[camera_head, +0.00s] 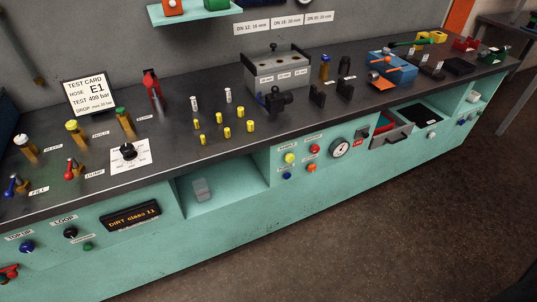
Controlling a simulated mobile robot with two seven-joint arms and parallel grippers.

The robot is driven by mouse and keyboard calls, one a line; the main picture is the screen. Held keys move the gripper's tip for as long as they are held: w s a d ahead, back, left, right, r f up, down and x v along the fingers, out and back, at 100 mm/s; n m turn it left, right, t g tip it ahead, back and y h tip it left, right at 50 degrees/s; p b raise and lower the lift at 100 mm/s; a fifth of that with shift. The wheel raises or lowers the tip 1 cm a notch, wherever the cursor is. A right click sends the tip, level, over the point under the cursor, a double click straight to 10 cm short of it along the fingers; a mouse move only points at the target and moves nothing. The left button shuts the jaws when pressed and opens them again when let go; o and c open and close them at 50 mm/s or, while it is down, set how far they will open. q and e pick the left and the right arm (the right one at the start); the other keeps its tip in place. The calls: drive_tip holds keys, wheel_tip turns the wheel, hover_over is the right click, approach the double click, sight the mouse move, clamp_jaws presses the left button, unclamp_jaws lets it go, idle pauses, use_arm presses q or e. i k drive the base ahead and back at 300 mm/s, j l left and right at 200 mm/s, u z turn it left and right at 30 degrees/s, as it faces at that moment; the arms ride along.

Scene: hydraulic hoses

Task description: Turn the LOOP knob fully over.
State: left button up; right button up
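The LOOP knob (70,232) is a round black knob on the teal front panel at the lower left. The white LOOP label (64,220) sits just above it. A light mark shows on the knob's face, but it is too small to tell which way it points. A small green button (87,246) with a small label is just below and right of it. Neither of my grippers is in view, and nothing touches the knob.
Left of the knob is a blue TOP UP knob (27,247); right is a display reading DIRT class 11 (131,215). A red fitting (9,271) protrudes at the lower left edge. Valves with coloured handles stand on the dark worktop (190,160) above. The floor in front is clear.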

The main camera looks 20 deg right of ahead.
sight(69, 233)
drive_tip(key=j+z, duration=0.45)
drive_tip(key=k+j+z, duration=0.1)
drive_tip(key=j+z, duration=0.3)
drive_tip(key=k+j+z, duration=0.1)
drive_tip(key=j+z, duration=0.15)
drive_tip(key=z, duration=0.2)
drive_tip(key=k+j, duration=0.2)
drive_tip(key=j, duration=0.15)
drive_tip(key=k+j+z, duration=0.1)
drive_tip(key=j, duration=0.3)
drive_tip(key=k+j, duration=0.3)
